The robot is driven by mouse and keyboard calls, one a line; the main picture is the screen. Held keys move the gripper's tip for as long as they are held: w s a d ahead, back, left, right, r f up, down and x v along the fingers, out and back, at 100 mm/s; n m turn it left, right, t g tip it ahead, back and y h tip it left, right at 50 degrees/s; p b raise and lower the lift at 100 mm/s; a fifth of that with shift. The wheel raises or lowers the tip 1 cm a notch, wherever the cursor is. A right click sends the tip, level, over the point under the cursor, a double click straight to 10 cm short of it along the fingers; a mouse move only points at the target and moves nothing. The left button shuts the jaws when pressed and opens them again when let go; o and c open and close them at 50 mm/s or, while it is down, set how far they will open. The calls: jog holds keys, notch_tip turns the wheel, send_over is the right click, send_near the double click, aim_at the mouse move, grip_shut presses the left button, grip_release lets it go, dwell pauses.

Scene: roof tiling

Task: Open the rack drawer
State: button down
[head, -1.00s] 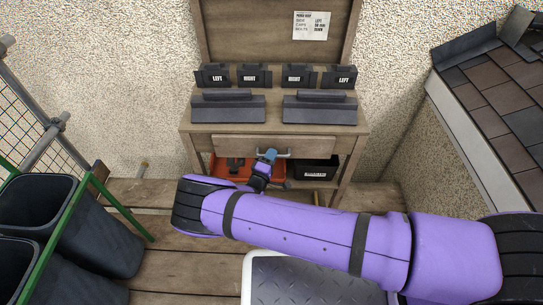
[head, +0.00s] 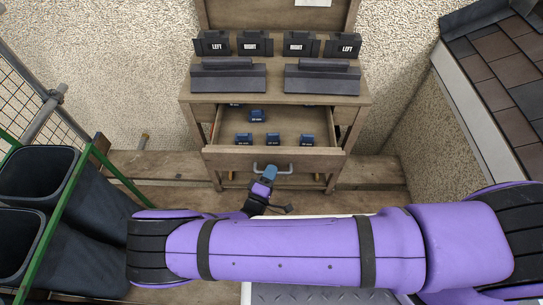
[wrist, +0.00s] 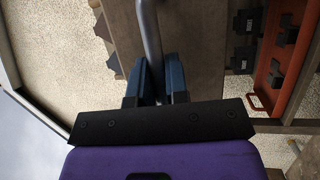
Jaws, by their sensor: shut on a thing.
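The wooden rack (head: 360,98) stands against the wall in the head view. Its drawer (head: 322,158) is pulled well out toward me, and several small dark blue blocks (head: 257,115) lie inside. A grey bar handle (head: 286,170) is on the drawer front. My gripper (head: 269,172) is shut on the handle, near its middle. In the wrist view the blue fingers of my gripper (wrist: 158,82) close around the grey handle (wrist: 150,35). The back of the drawer is hidden under the rack top.
Labelled dark blocks (head: 213,43) and two long dark pieces (head: 228,78) sit on the rack top. Dark bins (head: 40,175) behind a green rail stand at left. A tiled roof (head: 510,80) is at right. An orange tray (wrist: 280,60) shows in the wrist view.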

jog(key=shift+s, duration=1.95)
jog(key=c, duration=1.1)
grip_release()
jog(key=shift+c, duration=0.2)
jog(key=shift+a, duration=0.1)
jog(key=v, duration=1)
jog(key=shift+s, duration=0.35)
jog(key=shift+a, duration=0.15)
